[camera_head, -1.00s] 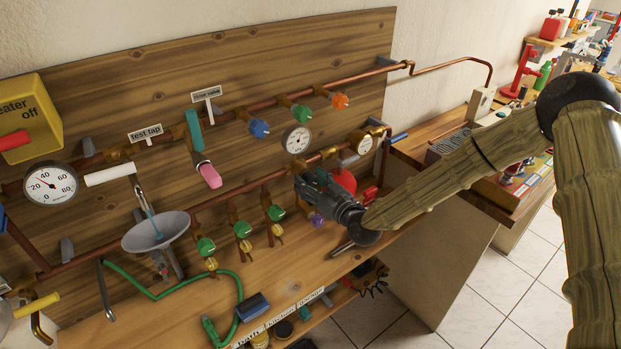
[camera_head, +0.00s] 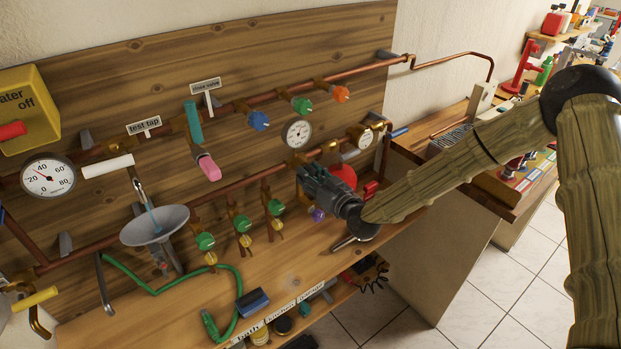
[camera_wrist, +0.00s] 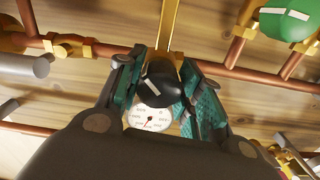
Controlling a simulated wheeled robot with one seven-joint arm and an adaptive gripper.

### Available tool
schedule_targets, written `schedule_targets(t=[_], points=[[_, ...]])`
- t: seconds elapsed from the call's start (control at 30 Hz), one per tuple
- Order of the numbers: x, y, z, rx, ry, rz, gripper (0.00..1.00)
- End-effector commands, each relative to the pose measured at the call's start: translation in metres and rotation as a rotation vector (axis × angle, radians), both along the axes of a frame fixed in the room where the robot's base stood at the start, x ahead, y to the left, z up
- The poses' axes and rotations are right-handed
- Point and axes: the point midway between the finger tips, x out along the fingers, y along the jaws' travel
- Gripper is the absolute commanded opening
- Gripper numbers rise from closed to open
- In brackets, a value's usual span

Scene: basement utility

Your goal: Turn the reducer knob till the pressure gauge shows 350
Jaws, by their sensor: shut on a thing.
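My gripper (camera_wrist: 160,92) is shut on a black knob with a white mark in the wrist view; this looks like the reducer knob (camera_wrist: 163,83). A green-padded finger lies on each side of it. I cannot tell which one the wrist view shows.
Green knobs (camera_head: 240,222) hang on the lower pipe left of my gripper. A purple knob (camera_head: 317,215) is just below it and a red round part (camera_head: 343,176) is behind it. Blue (camera_head: 259,121), green and orange knobs sit on the upper pipe. The bench front is partly clear.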

Motion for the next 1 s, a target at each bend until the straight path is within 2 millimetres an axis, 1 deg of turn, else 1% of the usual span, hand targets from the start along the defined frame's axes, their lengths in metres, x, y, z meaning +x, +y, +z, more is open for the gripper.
schedule_targets(t=[0.03,0.4,0.43,0.53,0.87,1.0], points=[[0.0005,-0.0007,-0.0032,0.012,0.007,-0.001,0.12],[0.0004,-0.0007,0.0001,0.034,0.023,-0.001,0.12],[0.0004,-0.0007,0.0001,0.034,0.023,-0.001,0.4],[0.0003,-0.0006,0.0001,0.034,0.023,-0.001,0.58],[-0.0005,-0.0007,0.0001,0.033,0.024,0.0,0.58],[-0.0073,-0.0058,0.0001,0.034,0.025,-0.001,0.58]])
